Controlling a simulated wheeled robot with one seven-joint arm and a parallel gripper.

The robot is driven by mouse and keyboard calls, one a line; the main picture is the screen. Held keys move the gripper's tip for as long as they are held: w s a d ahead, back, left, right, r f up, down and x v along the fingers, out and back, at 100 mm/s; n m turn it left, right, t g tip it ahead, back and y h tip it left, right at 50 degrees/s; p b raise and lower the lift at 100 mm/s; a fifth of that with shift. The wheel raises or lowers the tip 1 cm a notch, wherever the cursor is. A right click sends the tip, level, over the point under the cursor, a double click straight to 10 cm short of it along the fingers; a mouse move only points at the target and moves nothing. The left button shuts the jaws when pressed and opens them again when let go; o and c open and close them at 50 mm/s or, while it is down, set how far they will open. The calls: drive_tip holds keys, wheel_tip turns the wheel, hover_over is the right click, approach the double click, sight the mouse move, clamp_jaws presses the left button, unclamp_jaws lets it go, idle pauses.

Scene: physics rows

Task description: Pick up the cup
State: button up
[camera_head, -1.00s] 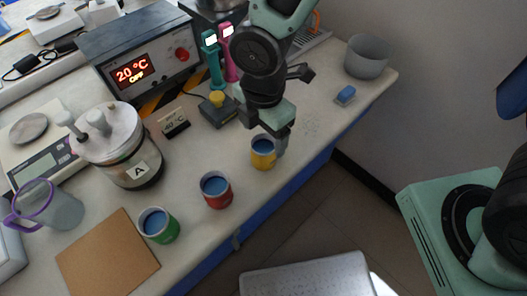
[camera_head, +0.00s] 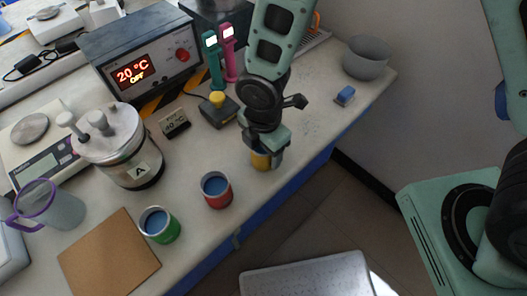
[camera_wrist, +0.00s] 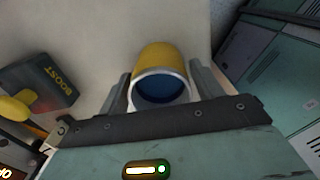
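The yellow cup (camera_head: 260,161) stands on the bench near its front edge, partly hidden by my gripper (camera_head: 266,150). In the wrist view the yellow cup (camera_wrist: 160,57) shows its white rim and dark blue inside. My gripper's two fingers stand on either side of it, looking open with narrow gaps; contact is not clear. A red cup (camera_head: 217,194) and a green cup (camera_head: 163,232), both blue inside, stand upright to the left along the front edge.
A box marked BOOST with a yellow knob (camera_head: 217,99) sits left of my gripper. A heater unit (camera_head: 140,50), a metal vessel marked A (camera_head: 128,160), a purple-handled jug (camera_head: 60,208) and a brown board (camera_head: 105,262) lie farther left. A grey bowl (camera_head: 366,62) and blue block (camera_head: 345,95) are right.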

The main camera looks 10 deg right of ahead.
drive_tip(key=c, duration=0.7)
drive_tip(key=shift+r, duration=0.1)
